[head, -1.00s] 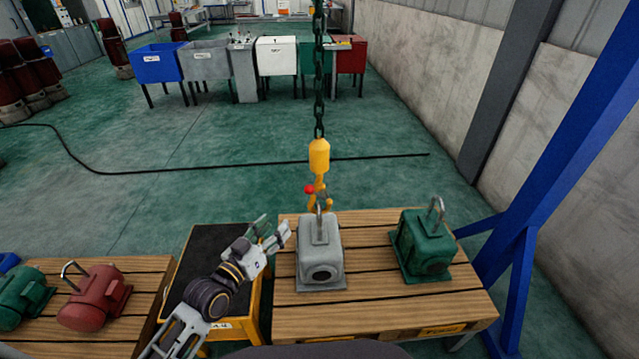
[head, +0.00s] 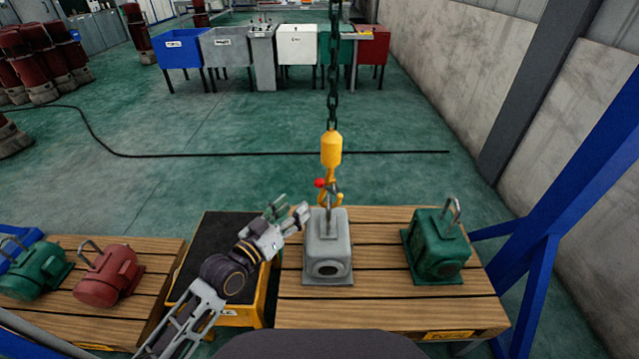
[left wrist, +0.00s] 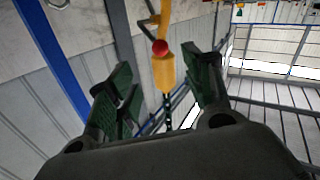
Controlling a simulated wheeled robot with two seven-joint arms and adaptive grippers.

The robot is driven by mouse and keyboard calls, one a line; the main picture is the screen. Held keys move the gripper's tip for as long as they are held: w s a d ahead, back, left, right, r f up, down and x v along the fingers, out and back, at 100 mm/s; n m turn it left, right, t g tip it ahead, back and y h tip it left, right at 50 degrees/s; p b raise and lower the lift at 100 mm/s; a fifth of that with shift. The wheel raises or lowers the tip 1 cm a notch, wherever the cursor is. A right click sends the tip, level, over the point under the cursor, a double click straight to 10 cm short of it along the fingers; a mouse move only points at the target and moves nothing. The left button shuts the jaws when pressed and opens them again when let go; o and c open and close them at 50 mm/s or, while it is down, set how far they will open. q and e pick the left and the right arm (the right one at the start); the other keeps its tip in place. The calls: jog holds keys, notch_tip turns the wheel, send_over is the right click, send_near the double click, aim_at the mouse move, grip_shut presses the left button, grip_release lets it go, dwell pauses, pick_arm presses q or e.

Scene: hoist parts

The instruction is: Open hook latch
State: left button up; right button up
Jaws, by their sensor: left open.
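The yellow hoist hook (head: 331,192) hangs on a dark chain above the grey motor (head: 328,250); its lower part is at the motor's metal lifting loop. A red ball (head: 320,183) sits on the left side of the hook, by the latch. My left gripper (head: 290,207) is open and empty, left of the hook and a little lower, apart from it. In the left wrist view, the hook (left wrist: 165,72) and red ball (left wrist: 160,47) show between and beyond the open fingers. Whether the latch is open or shut is too small to tell. My right gripper is not in view.
The grey motor stands on a wooden pallet (head: 385,310) beside a green motor (head: 436,246). A black-topped yellow stand (head: 215,240) is under my left arm. Another pallet at left holds a red motor (head: 110,275) and a green one (head: 35,270). A blue frame (head: 560,220) stands at right.

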aim_at(316, 186)
pick_arm(q)
jog(key=shift+x, duration=4)
jog(key=shift+b+x, duration=0.4)
jog(key=shift+x, duration=1.5)
jog(key=shift+w+d, duration=0.4)
jog(key=shift+w, duration=0.05)
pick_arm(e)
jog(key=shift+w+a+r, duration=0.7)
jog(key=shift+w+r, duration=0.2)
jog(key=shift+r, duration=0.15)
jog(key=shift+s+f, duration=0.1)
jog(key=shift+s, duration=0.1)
pick_arm(q)
grip_shut()
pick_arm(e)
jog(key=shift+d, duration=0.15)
